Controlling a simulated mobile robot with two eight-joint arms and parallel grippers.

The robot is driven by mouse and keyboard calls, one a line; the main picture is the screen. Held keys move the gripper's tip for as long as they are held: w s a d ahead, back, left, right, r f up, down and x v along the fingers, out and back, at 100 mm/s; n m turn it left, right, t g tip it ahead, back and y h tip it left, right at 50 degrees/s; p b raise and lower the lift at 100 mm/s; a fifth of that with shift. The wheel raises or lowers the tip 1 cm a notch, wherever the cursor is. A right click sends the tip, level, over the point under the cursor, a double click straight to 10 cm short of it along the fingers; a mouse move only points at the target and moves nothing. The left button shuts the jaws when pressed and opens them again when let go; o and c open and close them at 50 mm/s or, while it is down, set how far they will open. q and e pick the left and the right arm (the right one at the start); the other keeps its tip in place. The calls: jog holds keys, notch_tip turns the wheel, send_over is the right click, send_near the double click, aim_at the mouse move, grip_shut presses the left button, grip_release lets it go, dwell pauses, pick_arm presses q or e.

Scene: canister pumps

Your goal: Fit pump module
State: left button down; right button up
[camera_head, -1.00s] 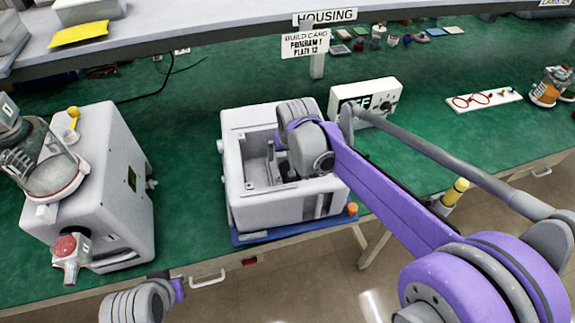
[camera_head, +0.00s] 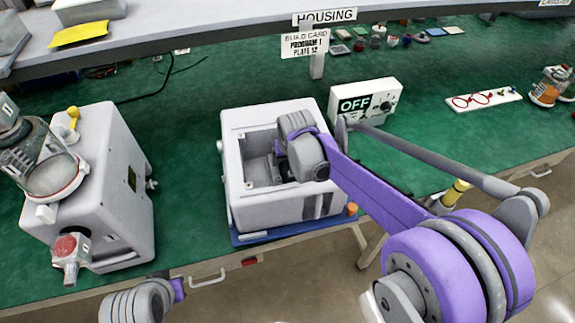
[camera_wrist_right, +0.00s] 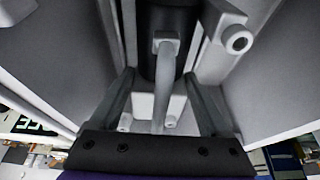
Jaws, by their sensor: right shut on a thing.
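The white housing (camera_head: 275,212) stands open-topped on a blue plate (camera_head: 250,237) near the bench front edge. My right wrist is over the housing's right part, with the gripper reaching down inside. In the right wrist view my right gripper (camera_wrist_right: 163,105) has its fingers either side of a grey handle (camera_wrist_right: 167,85) on a dark cylinder (camera_wrist_right: 172,40), which seems to be the pump module, and is shut on it. The module is between the light inner walls of the housing; whether it touches bottom is hidden. Part of my left arm shows at bottom left; its gripper does not.
A white machine (camera_head: 105,200) with a red-topped valve stands left. A white strip (camera_head: 483,99) with red rings lies right. Green bench is clear between machine and housing.

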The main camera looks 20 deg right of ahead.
grip_shut()
jog(key=shift+r, duration=0.1)
notch_tip(320, 180, up, 17)
jog(key=p, duration=0.1)
jog(key=shift+g, duration=0.8)
jog(key=shift+s+f+b, duration=0.15)
jog(key=shift+f+b, duration=0.25)
jog(key=shift+f, duration=0.75)
jog(key=shift+s+f+b, duration=0.1)
jog(key=shift+f+b, duration=0.3)
jog(key=shift+f, duration=0.7)
